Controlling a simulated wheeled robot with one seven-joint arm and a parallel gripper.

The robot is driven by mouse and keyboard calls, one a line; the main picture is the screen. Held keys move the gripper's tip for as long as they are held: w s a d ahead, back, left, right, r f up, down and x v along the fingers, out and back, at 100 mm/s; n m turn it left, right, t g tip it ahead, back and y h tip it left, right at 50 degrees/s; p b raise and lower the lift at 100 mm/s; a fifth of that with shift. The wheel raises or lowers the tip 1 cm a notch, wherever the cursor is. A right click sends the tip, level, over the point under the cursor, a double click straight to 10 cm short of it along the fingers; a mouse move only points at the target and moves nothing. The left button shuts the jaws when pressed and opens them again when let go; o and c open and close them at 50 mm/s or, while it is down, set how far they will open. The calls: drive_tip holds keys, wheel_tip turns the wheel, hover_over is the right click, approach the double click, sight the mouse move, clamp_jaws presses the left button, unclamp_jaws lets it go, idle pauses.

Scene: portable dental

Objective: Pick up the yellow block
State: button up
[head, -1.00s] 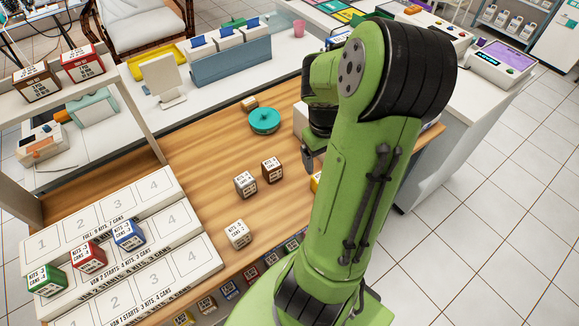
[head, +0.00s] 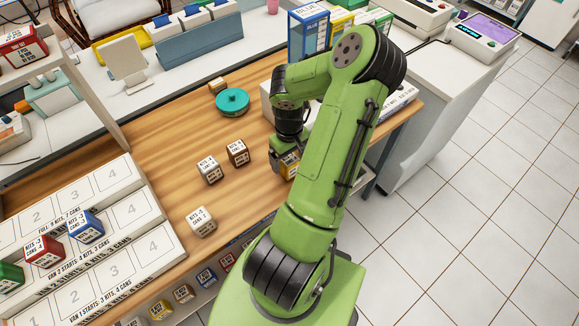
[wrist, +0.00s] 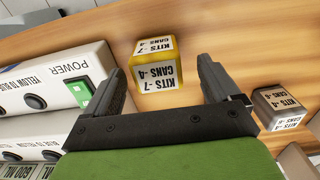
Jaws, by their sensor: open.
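The yellow block (wrist: 154,68) has a white label reading "KITS -7, CANS -4" and sits on the wooden table. In the wrist view it lies between and just beyond the tips of my gripper (wrist: 162,74), with visible space on both sides. My gripper is open and empty. In the head view my gripper (head: 282,162) is low over the table's right part. The yellow block (head: 290,165) is there too, partly hidden behind my gripper and arm.
A teal round object (head: 232,101) is farther back. In the wrist view a white device with a green switch (wrist: 78,93) is close on the left.

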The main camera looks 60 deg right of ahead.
sight(290, 159)
drive_tip(key=f, duration=0.3)
drive_tip(key=f+b, duration=0.1)
drive_tip(key=f, duration=0.1)
drive_tip(key=shift+d, duration=0.25)
drive_tip(key=c, duration=1.1)
wheel_tip(290, 159, up, 10)
drive_tip(key=shift+r+p, duration=0.1)
drive_tip(key=shift+p, duration=1.05)
